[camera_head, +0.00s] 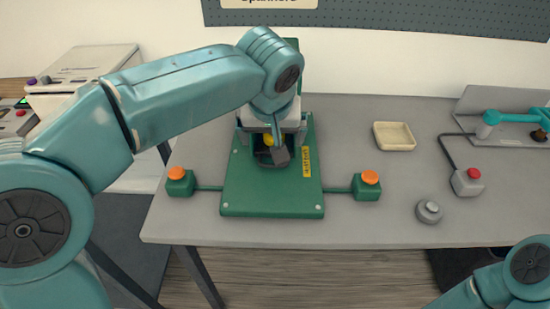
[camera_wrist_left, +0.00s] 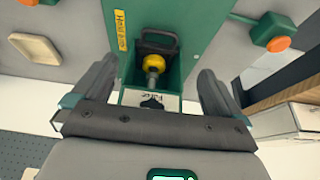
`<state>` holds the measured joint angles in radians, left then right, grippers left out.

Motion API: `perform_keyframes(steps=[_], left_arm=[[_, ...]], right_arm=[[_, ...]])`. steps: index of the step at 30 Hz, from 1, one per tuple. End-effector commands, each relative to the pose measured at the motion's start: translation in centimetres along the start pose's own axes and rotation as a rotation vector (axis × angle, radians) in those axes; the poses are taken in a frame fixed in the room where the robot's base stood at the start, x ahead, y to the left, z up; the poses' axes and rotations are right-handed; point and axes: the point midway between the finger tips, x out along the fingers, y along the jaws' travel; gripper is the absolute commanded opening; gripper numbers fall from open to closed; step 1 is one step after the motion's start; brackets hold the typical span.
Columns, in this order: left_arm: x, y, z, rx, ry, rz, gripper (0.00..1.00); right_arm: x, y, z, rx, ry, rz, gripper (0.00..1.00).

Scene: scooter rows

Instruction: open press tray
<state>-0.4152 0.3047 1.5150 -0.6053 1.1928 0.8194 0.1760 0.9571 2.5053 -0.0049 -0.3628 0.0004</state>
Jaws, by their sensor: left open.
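The press has a green base plate (camera_head: 245,195) with a yellow label, in the middle of the bench. Its dark tray with a looped handle (camera_wrist_left: 157,40) shows in the wrist view, at the press opening. A yellow round part on a metal shaft (camera_wrist_left: 152,62) is beside the handle. My left gripper (camera_wrist_left: 157,80) is open, its two fingers apart on either side of the press front, with nothing between them that I can see gripped. In the head view my left gripper (camera_head: 276,148) hangs over the press and hides much of it. My right gripper is out of view.
Orange-topped green buttons (camera_head: 180,182) (camera_head: 367,186) stand either side of the press. A cream dish (camera_head: 394,136), a grey knob (camera_head: 429,211) and a red-button box (camera_head: 467,181) lie to the right. The bench front (camera_head: 300,232) is clear.

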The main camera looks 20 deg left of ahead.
Motion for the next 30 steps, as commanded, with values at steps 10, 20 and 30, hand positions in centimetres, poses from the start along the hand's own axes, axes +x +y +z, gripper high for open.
perform_keyframes(steps=[10,20,30], left_arm=[[8.6,0.0,0.3,0.000,-0.005,-0.004,1.00],[13.6,0.1,0.0,0.001,-0.001,-0.001,1.00],[14.1,0.2,-0.1,0.000,0.000,0.000,1.00]], right_arm=[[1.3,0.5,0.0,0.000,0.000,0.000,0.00],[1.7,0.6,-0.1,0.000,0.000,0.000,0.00],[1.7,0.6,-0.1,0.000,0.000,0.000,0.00]])
